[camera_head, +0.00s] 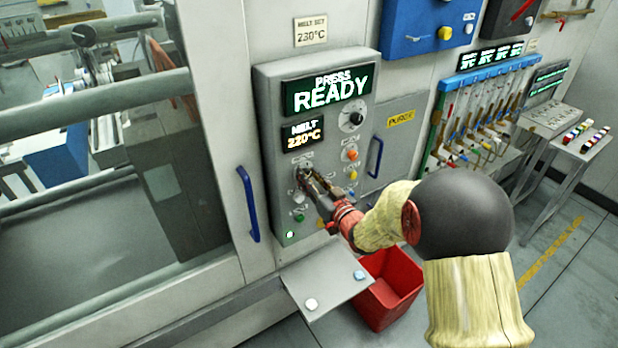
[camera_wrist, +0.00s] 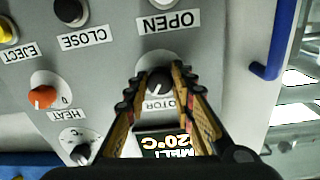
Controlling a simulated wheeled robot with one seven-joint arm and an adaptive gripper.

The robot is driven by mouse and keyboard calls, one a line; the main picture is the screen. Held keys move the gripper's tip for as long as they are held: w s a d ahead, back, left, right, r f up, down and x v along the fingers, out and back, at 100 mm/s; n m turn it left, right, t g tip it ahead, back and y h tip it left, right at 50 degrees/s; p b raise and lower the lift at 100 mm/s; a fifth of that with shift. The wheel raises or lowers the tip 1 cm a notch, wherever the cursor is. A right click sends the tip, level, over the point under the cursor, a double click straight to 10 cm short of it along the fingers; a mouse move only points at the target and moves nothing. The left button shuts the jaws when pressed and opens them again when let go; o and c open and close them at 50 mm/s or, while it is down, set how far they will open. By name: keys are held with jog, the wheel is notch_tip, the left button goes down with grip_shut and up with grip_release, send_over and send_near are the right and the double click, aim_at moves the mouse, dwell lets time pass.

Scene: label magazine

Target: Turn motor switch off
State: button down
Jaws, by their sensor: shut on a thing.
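The motor switch (camera_wrist: 159,83) is a dark round knob with a pale pointer mark, on a light plate in the wrist view. The MOTOR label below it is partly covered by my fingers, and the picture there is turned upside down. My gripper (camera_wrist: 157,78) has one finger on each side of the knob and is shut on it. In the head view my gripper (camera_head: 309,180) reaches the left column of the grey control panel (camera_head: 272,130) and hides most of the knob. The panel display (camera_head: 328,92) reads PRESS READY.
The OPEN button (camera_wrist: 175,4), CLOSE button (camera_wrist: 70,11) and orange HEAT knob (camera_wrist: 42,97) sit near the switch. A blue handle (camera_head: 248,204) stands left of the panel. A red bin (camera_head: 392,290) and small shelf (camera_head: 325,282) are below.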

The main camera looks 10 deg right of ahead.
jog(key=shift+f+n+b, duration=0.1)
jog(key=shift+n+b, duration=0.2)
jog(key=shift+b, duration=0.25)
jog(key=n+b, duration=1.3)
jog(key=b, duration=0.7)
jog(key=shift+n+b, duration=0.3)
jog(key=shift+y, duration=0.3)
jog(key=c, duration=1.5)
grip_release()
